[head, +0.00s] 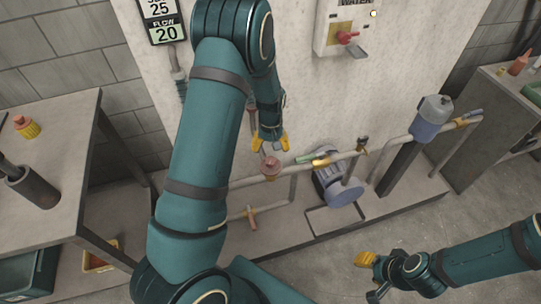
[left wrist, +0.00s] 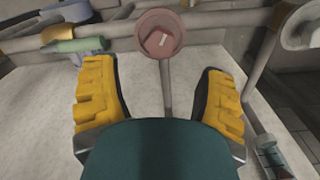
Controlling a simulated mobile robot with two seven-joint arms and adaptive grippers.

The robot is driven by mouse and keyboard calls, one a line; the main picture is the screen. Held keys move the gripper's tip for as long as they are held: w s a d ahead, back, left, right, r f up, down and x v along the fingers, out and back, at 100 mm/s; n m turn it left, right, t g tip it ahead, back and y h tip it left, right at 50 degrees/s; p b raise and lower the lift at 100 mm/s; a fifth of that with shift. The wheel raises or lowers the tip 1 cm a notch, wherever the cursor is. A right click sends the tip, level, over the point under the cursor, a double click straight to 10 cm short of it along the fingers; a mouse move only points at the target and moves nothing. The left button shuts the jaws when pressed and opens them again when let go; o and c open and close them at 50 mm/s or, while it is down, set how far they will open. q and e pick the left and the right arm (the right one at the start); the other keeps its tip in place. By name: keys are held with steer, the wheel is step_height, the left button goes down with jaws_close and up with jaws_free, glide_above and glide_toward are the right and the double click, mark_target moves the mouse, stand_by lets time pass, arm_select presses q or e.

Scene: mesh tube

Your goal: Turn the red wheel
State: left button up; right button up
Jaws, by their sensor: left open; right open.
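The red wheel (head: 271,166) is a small, dull red round handle on the pipe in front of the pale wall panel. In the left wrist view the red wheel (left wrist: 160,35) shows as a round cup-like disc on a thin stem, ahead of the gap between the fingers. My left gripper (head: 271,145) is open and empty, just above the wheel in the head view and apart from it. Its yellow fingers (left wrist: 160,80) stand wide on either side in the left wrist view. My right gripper (head: 371,274) is open and empty at the lower right, far from the wheel.
A horizontal pipe (head: 240,183) carries a yellow-green lever (head: 314,160). A blue-grey pump (head: 341,187) stands to the right. A red switch (head: 346,37) sits on the wall box. A table (head: 75,130) is at left and a bench (head: 490,130) at right.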

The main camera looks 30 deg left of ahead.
mark_target(271, 161)
arm_select(q)
steer(key=shift+r, duration=2.15)
steer(key=s+d+f+m+h, duration=0.1)
steer(key=s+d+f, duration=0.2)
steer(key=s+d, duration=0.2)
steer(key=s+d+f+m+t+h, duration=0.1)
steer(key=s+d+f, duration=0.3)
steer(key=d, duration=0.5)
steer(key=s+d+f+m+h, duration=0.1)
steer(key=s+d+f+m, duration=0.2)
steer(key=s+d, duration=0.4)
steer(key=shift+s+d+f+t+h, duration=0.3)
steer(key=shift+s+f+h, duration=0.1)
steer(key=shift+s+f, duration=0.15)
steer(key=shift+w, duration=0.1)
